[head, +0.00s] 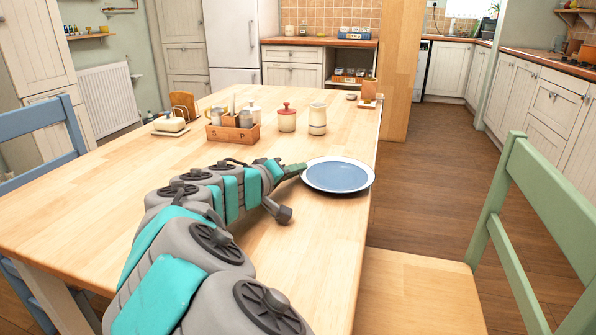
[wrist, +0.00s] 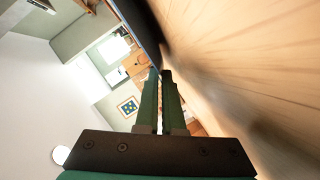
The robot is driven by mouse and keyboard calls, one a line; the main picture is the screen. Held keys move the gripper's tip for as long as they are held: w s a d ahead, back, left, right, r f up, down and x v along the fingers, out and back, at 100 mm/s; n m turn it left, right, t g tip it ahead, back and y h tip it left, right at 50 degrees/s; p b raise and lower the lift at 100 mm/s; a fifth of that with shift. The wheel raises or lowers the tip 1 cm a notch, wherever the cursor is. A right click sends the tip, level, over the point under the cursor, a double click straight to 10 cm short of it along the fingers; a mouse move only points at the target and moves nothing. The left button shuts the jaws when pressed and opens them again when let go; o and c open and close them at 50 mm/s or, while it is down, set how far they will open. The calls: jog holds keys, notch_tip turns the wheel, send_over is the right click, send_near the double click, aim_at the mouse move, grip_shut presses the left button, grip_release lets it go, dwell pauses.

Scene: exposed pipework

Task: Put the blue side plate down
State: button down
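The blue side plate (head: 338,176), with a pale rim, is level at the right edge of the wooden table (head: 221,143).
A wooden caddy (head: 233,131), a red-lidded jar (head: 287,118), a cream jar (head: 317,119) and a butter dish (head: 170,122) stand farther back. A green chair (head: 530,215) is at the right. The tabletop between the plate and the jars is clear.

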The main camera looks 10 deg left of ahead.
jog(key=shift+a, duration=0.75)
jog(key=c, duration=1)
grip_release()
jog(key=shift+o, duration=0.2)
jog(key=shift+b+v, duration=0.45)
jog(key=shift+v, duration=3.45)
